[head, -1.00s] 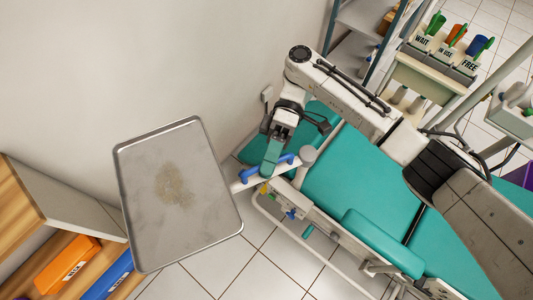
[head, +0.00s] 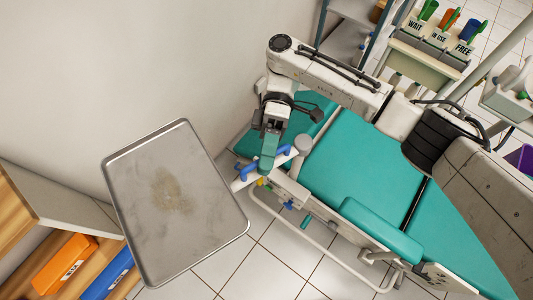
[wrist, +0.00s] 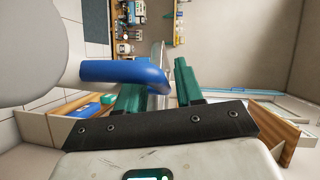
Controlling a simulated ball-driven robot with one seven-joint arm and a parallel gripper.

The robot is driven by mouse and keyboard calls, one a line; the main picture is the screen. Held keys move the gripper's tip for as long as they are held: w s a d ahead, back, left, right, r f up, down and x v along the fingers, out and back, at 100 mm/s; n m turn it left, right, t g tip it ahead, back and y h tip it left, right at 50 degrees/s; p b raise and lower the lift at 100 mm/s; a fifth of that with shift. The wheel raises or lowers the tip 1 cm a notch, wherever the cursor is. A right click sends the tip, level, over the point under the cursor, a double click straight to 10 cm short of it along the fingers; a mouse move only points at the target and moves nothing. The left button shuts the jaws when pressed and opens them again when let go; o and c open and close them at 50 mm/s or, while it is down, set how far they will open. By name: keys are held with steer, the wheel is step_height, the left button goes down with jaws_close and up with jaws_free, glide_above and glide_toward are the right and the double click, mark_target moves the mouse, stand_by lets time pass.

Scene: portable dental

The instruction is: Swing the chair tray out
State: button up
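The chair tray (head: 175,205) is a flat grey metal sheet with a raised rim and a brownish stain. It stands out past the head end of the teal dental chair (head: 360,175). A blue handle (head: 281,152) sits by the tray's right edge, on a pale arm by the chair. My gripper (head: 266,163) is at this handle, with the handle showing on both sides of its teal fingers. The contact itself is partly hidden.
A wall runs along the upper left. A shelf with an orange box (head: 63,263) and a blue box (head: 107,275) stands at lower left, near the tray's corner. A cart with labelled cups (head: 438,35) is at upper right. Tiled floor (head: 270,265) is free below.

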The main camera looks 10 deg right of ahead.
steer(key=shift+w+d, duration=0.1)
steer(key=shift+w, duration=0.05)
steer(key=shift+b+v, duration=2.9)
steer(key=shift+v, duration=0.75)
